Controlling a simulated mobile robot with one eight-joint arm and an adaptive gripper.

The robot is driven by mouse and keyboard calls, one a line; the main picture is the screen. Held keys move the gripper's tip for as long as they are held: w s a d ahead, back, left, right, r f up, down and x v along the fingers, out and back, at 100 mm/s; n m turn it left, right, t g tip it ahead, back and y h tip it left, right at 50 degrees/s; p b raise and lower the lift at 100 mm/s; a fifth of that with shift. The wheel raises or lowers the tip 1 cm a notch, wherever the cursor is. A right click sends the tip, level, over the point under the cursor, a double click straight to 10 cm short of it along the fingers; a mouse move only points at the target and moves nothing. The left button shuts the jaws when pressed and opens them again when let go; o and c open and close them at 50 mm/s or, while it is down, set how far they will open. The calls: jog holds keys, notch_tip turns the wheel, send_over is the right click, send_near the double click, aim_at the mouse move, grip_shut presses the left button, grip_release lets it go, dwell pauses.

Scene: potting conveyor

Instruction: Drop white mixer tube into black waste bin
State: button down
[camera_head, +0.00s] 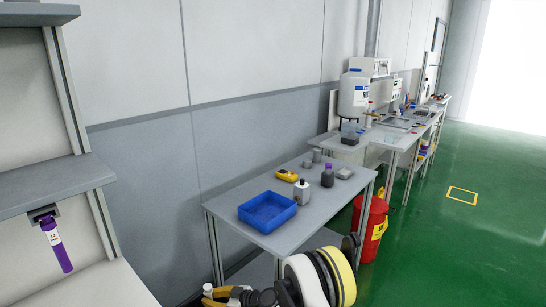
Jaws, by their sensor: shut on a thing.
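Parts of my arm show at the bottom edge, white, black and yellow, and cover the near side of the table. I cannot make out the white mixer tube. No black waste bin can be made out either. A red bin (368,232) with a yellow label stands on the floor by the right end of the near table. A purple tube (55,246) with a white label hangs tilted from a bracket under the shelf at the left.
The near grey table (237,224) holds a blue tray (267,225), a white bottle (302,193), a dark bottle (327,179) and a yellow device (287,176). More benches with equipment stand beyond. The green floor (460,245) at the right is clear.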

jog(key=shift+s+d+f, duration=0.1)
jog(key=shift+d+f, duration=0.2)
jog(key=shift+f, duration=0.35)
jog(key=shift+f+b, duration=1.25)
jog(key=shift+f, duration=1.6)
jog(key=c, duration=1.4)
grip_release()
jog(key=shift+o, duration=0.2)
